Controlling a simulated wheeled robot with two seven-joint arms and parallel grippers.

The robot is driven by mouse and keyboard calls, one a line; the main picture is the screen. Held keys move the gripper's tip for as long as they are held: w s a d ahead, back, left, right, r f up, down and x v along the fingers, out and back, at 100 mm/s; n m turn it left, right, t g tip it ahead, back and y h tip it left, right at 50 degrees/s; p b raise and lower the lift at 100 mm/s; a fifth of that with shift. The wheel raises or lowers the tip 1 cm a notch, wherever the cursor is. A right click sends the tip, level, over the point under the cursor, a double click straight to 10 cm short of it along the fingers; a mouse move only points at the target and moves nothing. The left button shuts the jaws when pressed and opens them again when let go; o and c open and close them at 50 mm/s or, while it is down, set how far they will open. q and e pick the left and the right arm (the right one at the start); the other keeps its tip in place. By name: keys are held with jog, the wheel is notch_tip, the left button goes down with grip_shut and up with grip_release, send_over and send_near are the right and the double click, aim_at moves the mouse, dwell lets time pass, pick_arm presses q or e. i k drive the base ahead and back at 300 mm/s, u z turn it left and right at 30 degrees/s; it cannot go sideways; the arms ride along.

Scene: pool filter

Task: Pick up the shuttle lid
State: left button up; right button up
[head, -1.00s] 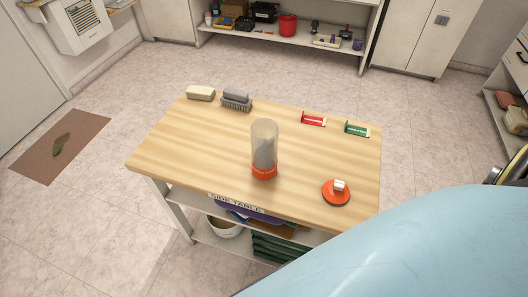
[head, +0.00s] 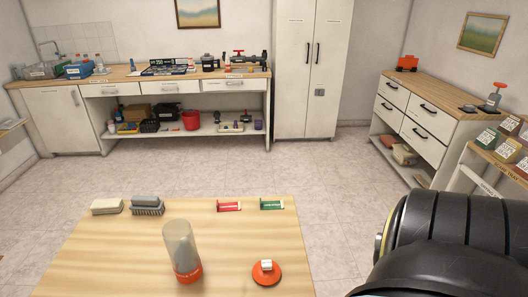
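The shuttle lid is most likely the round orange disc with a small white block on top (head: 266,272); it lies flat on the wooden side table (head: 110,252), near its right front. A clear grey cylinder with an orange base (head: 182,250) stands upright to its left, apart from it. No gripper shows. A black, ribbed part of my own arm fills the lower right, to the right of the table and apart from the disc.
A cream block (head: 107,206), a grey brush (head: 147,205), a red holder (head: 229,206) and a green holder (head: 272,205) stand along the table's far edge. Beyond is open floor (head: 180,172), then a workbench (head: 120,74), a tall cabinet (head: 312,70) and a drawer unit (head: 430,110) at right.

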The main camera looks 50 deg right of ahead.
aim_at(265, 272)
jog(key=u, duration=2.85)
jog(key=k, duration=0.1)
jog(key=z, duration=4.5)
